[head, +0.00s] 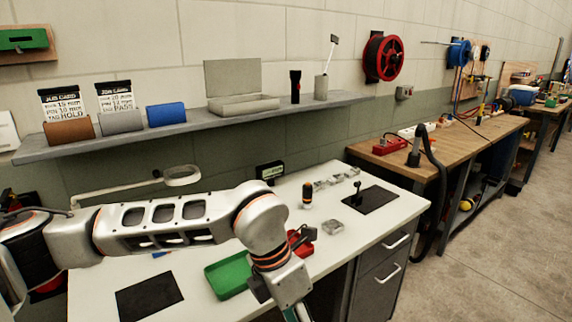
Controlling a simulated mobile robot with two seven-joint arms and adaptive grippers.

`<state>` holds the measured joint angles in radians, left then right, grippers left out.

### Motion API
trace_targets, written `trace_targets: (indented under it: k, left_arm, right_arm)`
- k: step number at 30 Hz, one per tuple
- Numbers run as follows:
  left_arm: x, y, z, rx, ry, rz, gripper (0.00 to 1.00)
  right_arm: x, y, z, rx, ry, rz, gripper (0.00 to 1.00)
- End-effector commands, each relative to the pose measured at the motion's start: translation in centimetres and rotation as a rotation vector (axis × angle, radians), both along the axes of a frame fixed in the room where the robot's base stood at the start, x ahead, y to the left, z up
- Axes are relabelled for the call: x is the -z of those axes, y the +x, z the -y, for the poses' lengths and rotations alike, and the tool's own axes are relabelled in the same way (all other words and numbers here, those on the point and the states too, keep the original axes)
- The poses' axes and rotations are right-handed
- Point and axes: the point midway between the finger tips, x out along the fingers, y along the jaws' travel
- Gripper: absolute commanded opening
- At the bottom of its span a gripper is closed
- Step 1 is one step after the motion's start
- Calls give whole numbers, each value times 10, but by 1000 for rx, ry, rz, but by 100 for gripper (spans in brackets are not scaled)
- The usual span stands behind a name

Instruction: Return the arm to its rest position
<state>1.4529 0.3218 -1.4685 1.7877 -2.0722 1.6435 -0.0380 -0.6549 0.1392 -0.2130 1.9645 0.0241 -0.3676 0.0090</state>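My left arm (155,228) comes in from the left and reaches across the white workbench (330,255). Its wrist (290,283) bends down past the bench's front edge at the bottom of the head view. The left gripper's fingers are cut off by the bottom edge, so I cannot see whether they hold anything. My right arm and gripper are not in view.
A green tray (228,276) and a red bin (300,242) lie close to the wrist. An orange-and-black screwdriver (307,195) stands behind. A grey shelf (215,124) runs along the wall above. The floor (480,270) at right is clear.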

Motion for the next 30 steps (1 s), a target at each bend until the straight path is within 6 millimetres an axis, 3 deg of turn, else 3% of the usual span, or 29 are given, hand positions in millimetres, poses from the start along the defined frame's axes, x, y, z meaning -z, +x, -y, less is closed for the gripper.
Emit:
trace_targets:
  k: [3, 8, 12, 15, 20, 24, 27, 30]
  left_arm:
    - [6, -34, 30, 30, -128, -114, 36]
    - [-5, -83, 76, 48, -357, -300, 36]
    - [-37, -119, 114, 11, -625, -504, 36]
    - [-67, -129, 132, -53, -819, -646, 36]
    - [-112, -114, 139, -224, -1117, -855, 36]
    - [-133, -77, 125, -440, -1351, -1022, 36]
    - [-131, -42, 103, -632, -1498, -1125, 36]
    - [-112, -6, 73, -853, -1620, -1216, 36]
  right_arm:
    - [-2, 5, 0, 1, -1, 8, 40]
    - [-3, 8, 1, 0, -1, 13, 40]
    - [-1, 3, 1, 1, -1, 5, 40]
    - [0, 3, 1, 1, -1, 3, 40]
    - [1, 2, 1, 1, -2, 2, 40]
    - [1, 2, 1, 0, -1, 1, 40]
    - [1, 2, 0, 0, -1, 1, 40]
    - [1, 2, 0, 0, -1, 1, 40]
